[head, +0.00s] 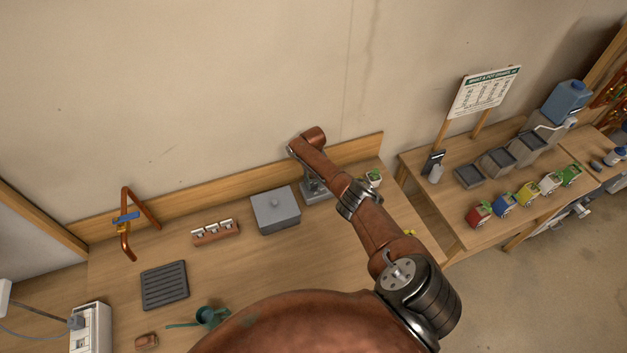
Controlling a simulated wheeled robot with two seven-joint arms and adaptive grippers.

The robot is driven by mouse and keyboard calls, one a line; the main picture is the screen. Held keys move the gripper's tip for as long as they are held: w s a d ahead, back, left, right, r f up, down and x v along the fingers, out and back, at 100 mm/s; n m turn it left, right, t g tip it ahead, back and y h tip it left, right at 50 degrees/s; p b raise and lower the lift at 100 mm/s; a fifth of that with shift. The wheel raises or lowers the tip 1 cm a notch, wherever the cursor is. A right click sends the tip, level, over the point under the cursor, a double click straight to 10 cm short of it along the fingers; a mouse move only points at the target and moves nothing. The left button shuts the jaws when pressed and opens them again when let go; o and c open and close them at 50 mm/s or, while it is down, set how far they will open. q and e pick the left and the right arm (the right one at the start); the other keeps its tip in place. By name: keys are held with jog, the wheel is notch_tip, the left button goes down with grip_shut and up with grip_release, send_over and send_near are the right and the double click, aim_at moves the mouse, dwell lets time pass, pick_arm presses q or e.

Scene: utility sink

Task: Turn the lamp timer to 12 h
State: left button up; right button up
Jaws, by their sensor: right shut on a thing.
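My right arm reaches over the wooden bench to its back edge. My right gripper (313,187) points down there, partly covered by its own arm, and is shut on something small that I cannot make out. Under it is a low grey block (319,198), mostly hidden by the gripper and arm. This may be the lamp timer, but no dial or marks can be read. A grey box (275,211) with a small round knob on top stands just to its left, apart from the gripper. My left gripper is not in view.
A small potted plant (374,178) stands right of my arm. The wall rises behind.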

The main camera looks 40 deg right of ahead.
aim_at(313, 184)
jog(key=m+p, duration=0.1)
jog(key=m, duration=0.4)
jog(key=shift+m+p, duration=0.3)
dwell(0.4)
jog(key=o, duration=1.2)
jog(key=shift+c, duration=0.2)
notch_tip(313, 184, up, 12)
dwell(0.4)
